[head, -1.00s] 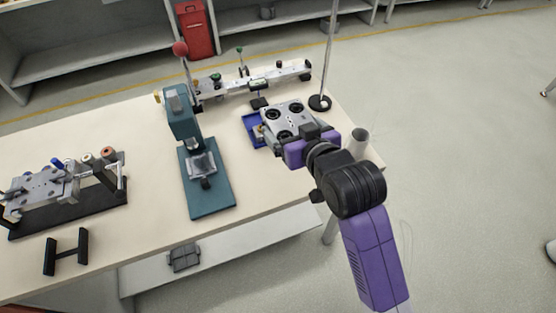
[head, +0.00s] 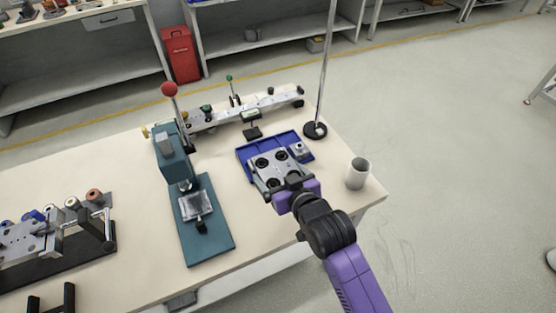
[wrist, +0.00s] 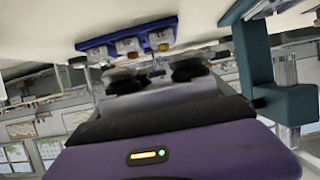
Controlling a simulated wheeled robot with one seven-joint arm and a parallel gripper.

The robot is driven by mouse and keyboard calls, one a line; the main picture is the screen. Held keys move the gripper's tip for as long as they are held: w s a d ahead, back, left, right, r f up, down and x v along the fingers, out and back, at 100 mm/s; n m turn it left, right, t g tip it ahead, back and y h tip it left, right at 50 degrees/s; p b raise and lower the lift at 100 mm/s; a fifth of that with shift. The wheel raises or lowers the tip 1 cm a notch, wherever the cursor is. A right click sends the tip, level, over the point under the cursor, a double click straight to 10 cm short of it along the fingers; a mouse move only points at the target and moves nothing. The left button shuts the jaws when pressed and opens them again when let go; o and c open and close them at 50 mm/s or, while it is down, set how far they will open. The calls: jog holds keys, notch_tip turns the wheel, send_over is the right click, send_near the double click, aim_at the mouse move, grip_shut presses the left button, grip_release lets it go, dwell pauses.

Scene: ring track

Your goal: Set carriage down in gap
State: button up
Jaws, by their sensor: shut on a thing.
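The carriage (head: 281,166) is a grey metal plate with several black round wheels or rollers on its upper face. My gripper (head: 291,186) is shut on its near edge and holds it in front of the blue tray (head: 247,149), hiding part of that tray. I cannot tell its height above the table. In the wrist view the carriage (wrist: 160,94) lies beyond the dark jaws, its black rollers near the tray (wrist: 97,45). A bare strip of table lies between the carriage and the teal press (head: 219,240). No gap can be clearly identified.
The teal press with a red-knobbed lever (head: 169,90) stands left. A long rail fixture (head: 245,108) lies behind. A roller fixture (head: 30,240) is far left.

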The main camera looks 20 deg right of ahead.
jog(key=shift+w+f, duration=0.1)
jog(key=shift+f, duration=4.25)
jog(key=shift+f, duration=0.2)
jog(key=o, duration=1.8)
jog(key=shift+f, duration=0.15)
jog(key=shift+s+r, duration=0.2)
jog(key=shift+s, duration=0.1)
jog(key=v, duration=1.1)
jog(key=shift+s+r+b, duration=0.2)
jog(key=shift+s+b, duration=0.1)
jog(key=shift+b, duration=0.1)
